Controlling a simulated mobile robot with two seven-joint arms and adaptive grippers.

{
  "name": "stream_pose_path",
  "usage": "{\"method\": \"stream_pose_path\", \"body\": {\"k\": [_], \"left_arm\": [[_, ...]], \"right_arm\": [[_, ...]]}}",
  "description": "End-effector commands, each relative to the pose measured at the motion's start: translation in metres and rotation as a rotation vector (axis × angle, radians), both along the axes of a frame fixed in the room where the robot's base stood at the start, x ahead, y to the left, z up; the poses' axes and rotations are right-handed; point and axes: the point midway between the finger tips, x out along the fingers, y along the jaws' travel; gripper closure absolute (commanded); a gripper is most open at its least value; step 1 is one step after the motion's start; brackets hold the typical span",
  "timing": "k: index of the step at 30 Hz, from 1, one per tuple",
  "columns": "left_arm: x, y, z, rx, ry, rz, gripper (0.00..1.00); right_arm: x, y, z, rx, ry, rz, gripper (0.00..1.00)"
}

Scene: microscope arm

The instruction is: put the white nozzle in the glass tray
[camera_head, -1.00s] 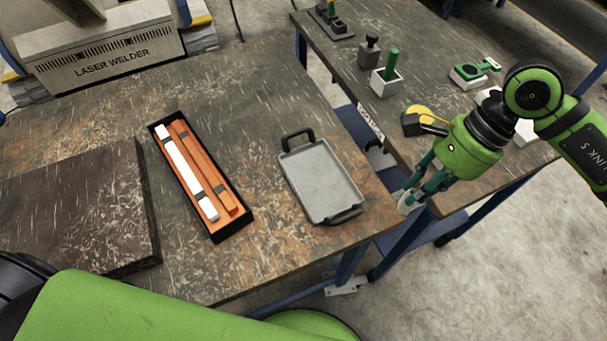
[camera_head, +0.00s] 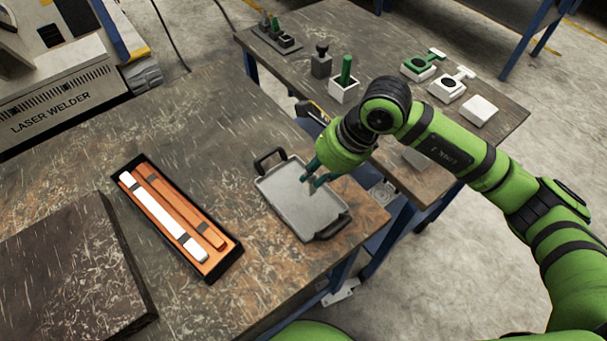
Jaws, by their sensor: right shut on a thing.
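The glass tray (camera_head: 290,205) is a grey, shallow rectangular tray with a black handle at each end. It lies near the right edge of the front table. My right gripper (camera_head: 312,186) reaches in from the right and points down over the tray's right part. Its green fingers are shut on a small pale thing, which I take to be the white nozzle; it is mostly hidden and blends with the tray. I cannot tell whether it touches the tray. My left gripper is not in view.
A black box (camera_head: 176,218) with orange and white bars lies left of the tray. A dark raised block (camera_head: 70,265) is at the lower left, a laser welder (camera_head: 60,95) at the back left. A second table (camera_head: 415,185) holds several small green, white and dark parts.

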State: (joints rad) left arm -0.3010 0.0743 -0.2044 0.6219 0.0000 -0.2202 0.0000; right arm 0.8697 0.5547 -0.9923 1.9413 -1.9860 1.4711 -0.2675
Motion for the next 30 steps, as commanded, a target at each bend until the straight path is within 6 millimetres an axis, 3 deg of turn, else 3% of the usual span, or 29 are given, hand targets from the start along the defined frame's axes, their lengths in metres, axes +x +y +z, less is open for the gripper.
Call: {"method": "stream_pose_path", "body": {"k": [6,18,29,30], "left_arm": [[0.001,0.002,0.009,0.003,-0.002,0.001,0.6],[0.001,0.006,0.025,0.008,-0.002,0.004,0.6],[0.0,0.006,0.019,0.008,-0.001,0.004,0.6],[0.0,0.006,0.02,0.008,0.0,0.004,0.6]], "right_arm": [[0.019,0.02,-0.016,-0.001,0.001,0.001,1.0],[0.02,0.021,-0.057,-0.001,0.002,0.001,1.0],[0.02,0.021,-0.062,-0.001,-0.001,0.002,1.0],[0.02,0.021,-0.062,-0.001,0.0,0.001,0.7]]}}
